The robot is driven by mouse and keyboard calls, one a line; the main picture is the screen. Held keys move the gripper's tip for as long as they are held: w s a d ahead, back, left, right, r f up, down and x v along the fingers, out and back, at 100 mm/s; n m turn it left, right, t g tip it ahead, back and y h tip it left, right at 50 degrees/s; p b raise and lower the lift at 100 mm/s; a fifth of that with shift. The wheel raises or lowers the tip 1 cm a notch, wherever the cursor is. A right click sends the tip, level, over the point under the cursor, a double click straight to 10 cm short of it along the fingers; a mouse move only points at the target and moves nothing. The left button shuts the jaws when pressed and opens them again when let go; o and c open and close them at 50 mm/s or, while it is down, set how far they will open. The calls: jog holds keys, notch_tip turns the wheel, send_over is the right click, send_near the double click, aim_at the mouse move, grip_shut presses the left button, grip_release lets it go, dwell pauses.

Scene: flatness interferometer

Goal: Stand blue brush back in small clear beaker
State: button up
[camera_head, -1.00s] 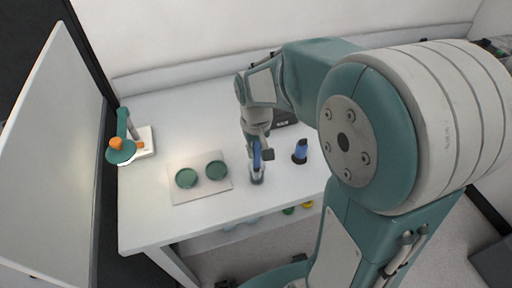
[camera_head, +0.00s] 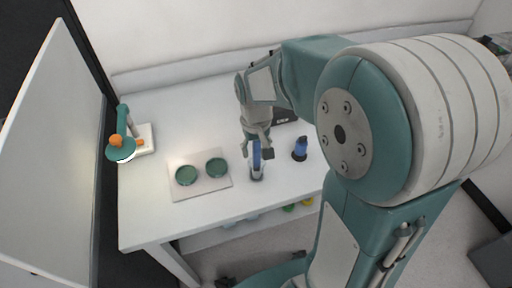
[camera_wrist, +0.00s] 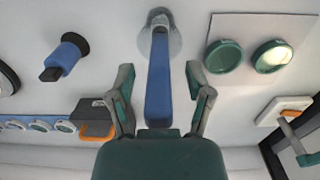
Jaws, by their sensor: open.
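The blue brush (camera_head: 256,155) stands upright with its lower end in the small clear beaker (camera_head: 257,174) near the front edge of the white table. In the wrist view the brush (camera_wrist: 158,80) runs from the beaker (camera_wrist: 160,22) towards my gripper. My gripper (camera_wrist: 160,85) is open, with one finger on each side of the brush handle and a gap on both sides. In the head view my gripper (camera_head: 256,148) is around the upper part of the brush. The beaker's base is partly hidden by the brush in the wrist view.
A pale mat (camera_head: 197,193) with two green round dishes (camera_head: 186,176) lies left of the beaker. A blue and black object (camera_head: 300,148) stands to the right. A teal lamp-like stand (camera_head: 125,140) is at the far left. A dark box (camera_head: 284,117) is behind my gripper.

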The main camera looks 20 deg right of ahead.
notch_tip(320, 180, up, 12)
jog(key=shift+w+a+f, duration=0.1)
dwell(0.4)
dwell(0.6)
jog(key=s+t, duration=0.5)
jog(key=s, duration=0.9)
jog(key=shift+s+r+t, duration=0.2)
jog(key=shift+r+t, duration=0.2)
jog(key=shift+r, duration=0.05)
